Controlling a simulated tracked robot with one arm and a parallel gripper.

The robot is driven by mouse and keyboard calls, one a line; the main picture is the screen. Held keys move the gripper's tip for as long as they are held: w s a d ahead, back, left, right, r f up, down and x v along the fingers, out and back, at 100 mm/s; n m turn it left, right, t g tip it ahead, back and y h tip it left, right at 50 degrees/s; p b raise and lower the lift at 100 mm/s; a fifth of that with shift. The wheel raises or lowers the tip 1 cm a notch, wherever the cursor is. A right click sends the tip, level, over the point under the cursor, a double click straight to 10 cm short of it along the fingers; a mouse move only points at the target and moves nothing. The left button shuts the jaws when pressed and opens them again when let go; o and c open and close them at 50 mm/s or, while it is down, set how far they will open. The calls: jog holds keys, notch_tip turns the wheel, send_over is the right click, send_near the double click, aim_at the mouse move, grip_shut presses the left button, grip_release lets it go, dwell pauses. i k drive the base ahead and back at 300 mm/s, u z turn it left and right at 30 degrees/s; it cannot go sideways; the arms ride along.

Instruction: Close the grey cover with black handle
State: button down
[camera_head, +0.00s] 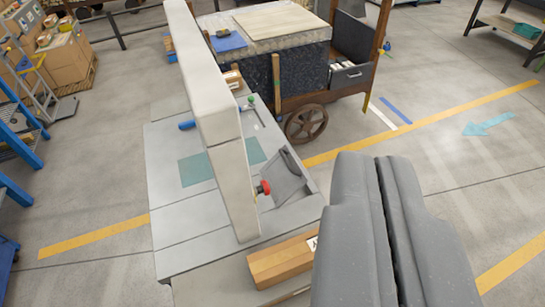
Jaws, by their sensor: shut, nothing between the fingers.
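The grey cover (280,187) is a small panel on the right part of a pale grey machine top (185,215). Its black handle (291,161) lies along its upper right edge. The cover looks tilted up from the machine top, but its exact angle is hard to tell. My gripper (372,158) fills the lower right of the view, its two dark grey fingers together with nothing between them. It appears to the right of the cover and nearer the camera, apart from it.
A tall cream upright (228,165) rises from the machine, just left of the cover. A red knob (263,187) sits between them. A wheeled wooden cart (300,70) stands behind. Floor at right is clear.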

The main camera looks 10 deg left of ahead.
aim_at(284, 175)
jog(key=u, duration=0.35)
jog(key=k, duration=0.15)
jog(key=z, duration=0.75)
jog(key=i, duration=1)
jog(key=u, duration=0.4)
